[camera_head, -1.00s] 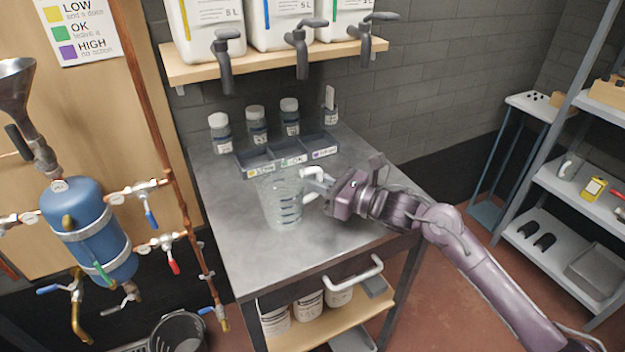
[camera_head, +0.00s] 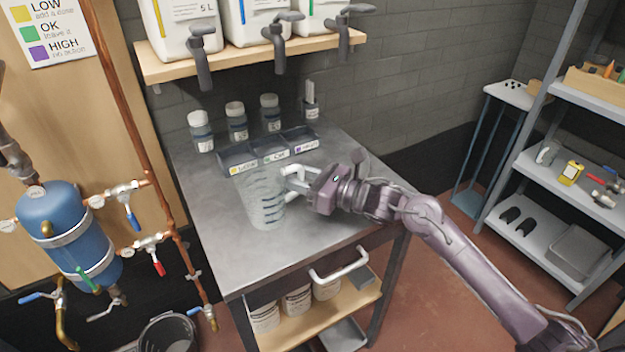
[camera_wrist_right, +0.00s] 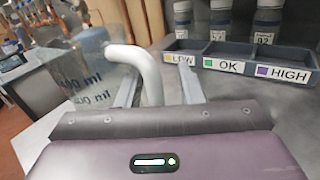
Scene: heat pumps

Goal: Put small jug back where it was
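The small jug (camera_head: 262,200) is clear with dark measuring marks and a white handle. It stands upright on the grey metal table, in front of the labelled tray. In the right wrist view the jug (camera_wrist_right: 92,75) is at the left, with its white handle (camera_wrist_right: 150,72) running down between my fingers. My right gripper (camera_head: 297,180) is at the handle side of the jug. Its fingers (camera_wrist_right: 160,94) are apart, with a visible gap between the handle and the right finger. The handle's lower end is hidden by the gripper body. My left gripper is out of view.
The tray (camera_head: 233,172) labelled LOW, OK and HIGH sits behind the jug, with several capped bottles (camera_head: 238,125) behind it. Above, a wooden shelf (camera_head: 160,72) holds containers with taps. The table (camera_head: 235,260) is bare in front of the jug.

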